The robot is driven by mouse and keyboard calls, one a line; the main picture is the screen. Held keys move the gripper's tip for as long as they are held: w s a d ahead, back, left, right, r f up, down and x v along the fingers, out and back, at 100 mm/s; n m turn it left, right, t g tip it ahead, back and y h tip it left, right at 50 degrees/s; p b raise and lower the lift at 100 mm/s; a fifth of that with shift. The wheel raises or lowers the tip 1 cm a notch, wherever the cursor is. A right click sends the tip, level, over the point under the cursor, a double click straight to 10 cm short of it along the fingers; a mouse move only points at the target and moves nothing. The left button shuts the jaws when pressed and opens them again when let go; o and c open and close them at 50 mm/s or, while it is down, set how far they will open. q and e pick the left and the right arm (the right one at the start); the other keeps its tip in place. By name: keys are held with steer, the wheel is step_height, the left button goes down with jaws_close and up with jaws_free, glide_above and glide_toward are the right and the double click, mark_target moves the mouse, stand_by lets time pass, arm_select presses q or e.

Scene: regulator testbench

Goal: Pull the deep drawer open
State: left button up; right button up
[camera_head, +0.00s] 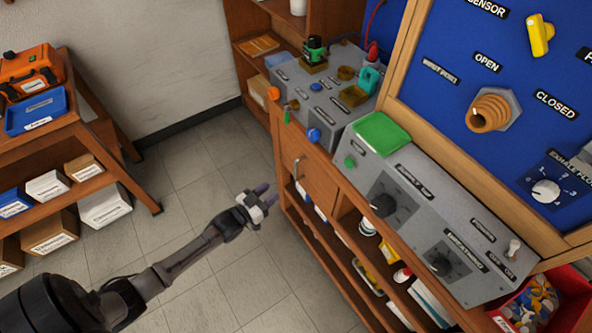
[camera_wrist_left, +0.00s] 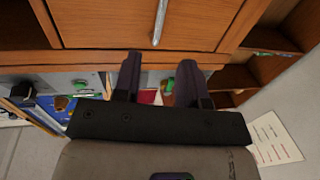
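The deep drawer (camera_head: 320,184) is a wooden front in the bench under the grey panel, and it looks shut. Its metal handle (camera_head: 297,167) is near the left side of the front. In the left wrist view the drawer front (camera_wrist_left: 105,24) fills the top, with the upright handle (camera_wrist_left: 160,22) at its middle. My left gripper (camera_head: 267,195) is in front of the bench, left of the drawer and apart from the handle. In the left wrist view its two fingers (camera_wrist_left: 159,76) are spread with nothing between them, below the handle's lower end. My right gripper is not in view.
Below the drawer are open shelves with several items (camera_head: 365,275). On top are a grey control panel (camera_head: 440,215) and a green tray (camera_head: 382,133). A red bin (camera_head: 570,300) stands at the lower right. A wooden shelf (camera_head: 95,125) is at the left, with clear floor between.

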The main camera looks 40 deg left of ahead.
mark_target(296, 178)
arm_select(q)
steer(key=w, duration=0.4)
steer(key=w+b, duration=0.1)
steer(key=w, duration=0.3)
steer(key=w+d, duration=0.1)
steer(key=w, duration=0.3)
steer(key=shift+w, duration=0.25)
steer(key=shift+c, duration=0.3)
jaws_close()
